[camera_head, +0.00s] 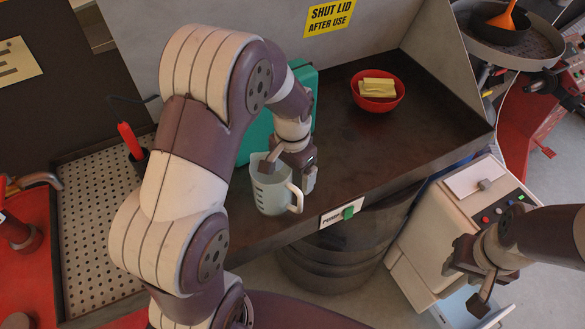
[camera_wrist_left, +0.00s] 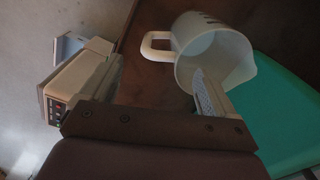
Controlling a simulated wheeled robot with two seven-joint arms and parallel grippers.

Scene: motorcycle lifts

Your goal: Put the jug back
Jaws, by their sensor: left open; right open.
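The jug (camera_head: 271,195) is pale, translucent and marked with a scale. It stands upright on the dark bench top (camera_head: 345,150) near its front edge, handle to the right. My left gripper (camera_head: 290,178) is open above it, one finger over or inside the mouth and the other outside on the handle side. In the left wrist view the jug (camera_wrist_left: 240,60) shows its open mouth, with one finger overlapping it and the handle between the fingers. Contact cannot be told. My right gripper (camera_head: 477,270) is open and empty at the lower right.
A teal case (camera_head: 258,135) stands right behind the jug. A red bowl (camera_head: 378,102) with yellow blocks sits further back. A green switch (camera_head: 348,213) is on the bench front. A perforated tray (camera_head: 95,215) lies left. A white cabinet (camera_head: 455,215) stands near my right gripper.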

